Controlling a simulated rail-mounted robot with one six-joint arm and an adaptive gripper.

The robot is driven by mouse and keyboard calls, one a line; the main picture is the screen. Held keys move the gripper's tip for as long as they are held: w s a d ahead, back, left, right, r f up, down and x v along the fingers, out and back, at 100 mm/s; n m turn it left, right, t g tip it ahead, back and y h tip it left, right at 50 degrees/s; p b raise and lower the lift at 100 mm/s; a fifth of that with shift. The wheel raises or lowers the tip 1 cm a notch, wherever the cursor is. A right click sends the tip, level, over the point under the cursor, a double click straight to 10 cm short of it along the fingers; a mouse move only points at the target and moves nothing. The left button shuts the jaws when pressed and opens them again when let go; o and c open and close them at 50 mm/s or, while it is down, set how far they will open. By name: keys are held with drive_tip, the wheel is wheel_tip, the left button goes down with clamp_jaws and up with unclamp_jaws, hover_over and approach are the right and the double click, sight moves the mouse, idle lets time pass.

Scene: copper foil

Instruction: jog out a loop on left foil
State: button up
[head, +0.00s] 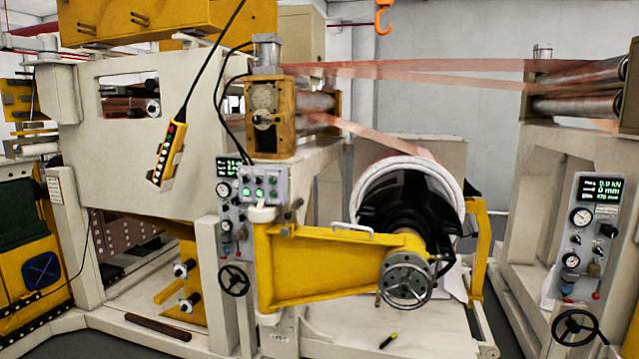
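A copper foil (430,69) runs, nearly flat, from the left roller stand (272,112) to the rollers of the right stand (575,88). A second, lower strip of foil (372,135) slopes from the left stand's rollers down to the large roll (408,180) on the shaft. I cannot tell which strip is the left foil. The left control panel (255,188) has green-lit buttons and a small green readout (229,166), too small to read. A yellow pendant (168,152) with several buttons hangs by a black cable, tilted. My gripper is not in view.
A yellow swing arm (320,268) with a handwheel (405,281) stands before the roll. The right panel (590,225) reads 0.9 kN and 0 mm. A dark bar (158,327) and a small tool (388,341) lie low in front. An orange hook (383,20) hangs above.

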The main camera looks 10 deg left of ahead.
clamp_jaws()
idle(1.2)
